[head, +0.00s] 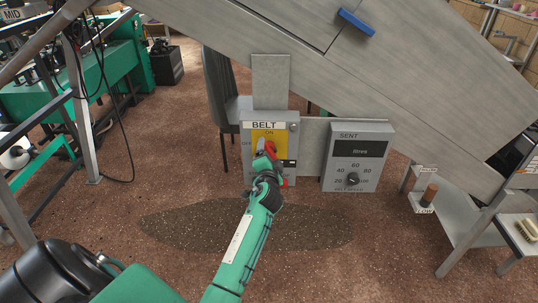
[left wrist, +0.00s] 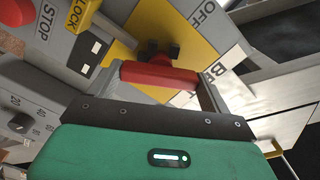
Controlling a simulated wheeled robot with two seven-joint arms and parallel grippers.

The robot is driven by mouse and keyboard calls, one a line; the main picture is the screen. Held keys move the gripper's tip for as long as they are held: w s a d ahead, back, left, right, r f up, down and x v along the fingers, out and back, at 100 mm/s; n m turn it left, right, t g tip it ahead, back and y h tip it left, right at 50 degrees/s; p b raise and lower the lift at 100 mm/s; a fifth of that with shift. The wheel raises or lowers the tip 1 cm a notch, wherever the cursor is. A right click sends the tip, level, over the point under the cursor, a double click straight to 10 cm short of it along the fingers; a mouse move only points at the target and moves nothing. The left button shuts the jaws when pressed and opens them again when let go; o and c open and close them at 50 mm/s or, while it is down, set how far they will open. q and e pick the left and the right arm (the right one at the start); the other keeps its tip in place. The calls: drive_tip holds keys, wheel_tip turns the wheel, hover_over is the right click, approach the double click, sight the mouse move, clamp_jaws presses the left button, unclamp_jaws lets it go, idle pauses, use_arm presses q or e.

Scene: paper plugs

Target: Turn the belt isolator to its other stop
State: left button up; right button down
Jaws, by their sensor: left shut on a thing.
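The belt isolator (head: 280,129) is a grey box with a yellow plate (head: 258,133) and a red handle (head: 271,147), under a BELT label. ON is marked at the top of the plate and OFF at its left. My left gripper (head: 267,158) is at the isolator's front, shut on the red handle. In the left wrist view the red handle (left wrist: 158,77) lies across between the two fingers (left wrist: 160,85), in front of the yellow plate and a dark hub. The gripper hides part of the plate in the head view; I cannot tell exactly where the handle points. My right gripper is not in view.
A grey SENT box (head: 357,142) with a display and a dial (head: 353,179) stands close on the right. A sloping grey chute (head: 400,95) hangs above. A chair (head: 218,85) is behind.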

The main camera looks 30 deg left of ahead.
use_arm(q)
drive_tip(key=shift+m+p, duration=0.6)
drive_tip(key=shift+m, duration=2.2)
drive_tip(key=o, duration=0.9)
drive_tip(key=b+v, duration=0.4)
drive_tip(key=v, duration=0.9)
drive_tip(key=shift+s, duration=0.35)
